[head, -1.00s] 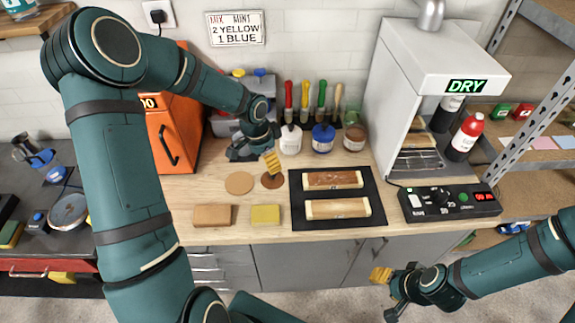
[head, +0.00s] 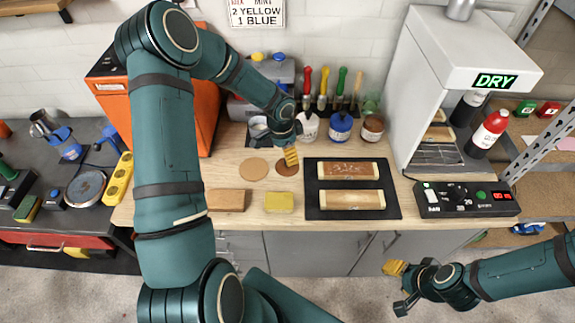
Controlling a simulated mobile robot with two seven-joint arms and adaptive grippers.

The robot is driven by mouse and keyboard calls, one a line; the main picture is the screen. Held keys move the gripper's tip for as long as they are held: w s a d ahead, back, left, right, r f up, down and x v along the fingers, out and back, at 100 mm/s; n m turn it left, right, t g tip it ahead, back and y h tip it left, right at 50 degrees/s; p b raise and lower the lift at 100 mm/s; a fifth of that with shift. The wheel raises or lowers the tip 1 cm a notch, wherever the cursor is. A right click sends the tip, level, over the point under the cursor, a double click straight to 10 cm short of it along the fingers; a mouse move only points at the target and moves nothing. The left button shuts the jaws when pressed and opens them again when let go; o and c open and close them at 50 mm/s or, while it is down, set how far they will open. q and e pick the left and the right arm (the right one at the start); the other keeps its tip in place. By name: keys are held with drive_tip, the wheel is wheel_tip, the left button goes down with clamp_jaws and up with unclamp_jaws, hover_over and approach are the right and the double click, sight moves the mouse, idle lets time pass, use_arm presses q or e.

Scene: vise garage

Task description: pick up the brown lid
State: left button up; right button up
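A dark brown round disc, which looks like the brown lid (head: 285,169), lies flat on the wooden workbench (head: 235,147). A lighter tan disc (head: 254,169) lies just left of it. My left gripper (head: 291,157) points down over the brown disc, its yellow finger pad overlapping the disc's upper right edge in the head view. I cannot tell if it touches, and the other finger is not clear. My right gripper (head: 399,287) is open and empty, off the bench's front edge at lower right.
Behind stand a white jar (head: 309,128), a blue jar (head: 341,127) and a brown jar (head: 373,128). A black mat (head: 395,202) with two wooden pieces lies right of the discs. A brown block (head: 227,200) and a yellow sponge (head: 280,203) lie in front.

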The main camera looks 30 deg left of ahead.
use_arm(q)
wheel_tip(320, 180, down, 5)
drive_tip(key=shift+w+d, duration=0.1)
drive_tip(key=shift+d, duration=0.05)
clamp_jaws()
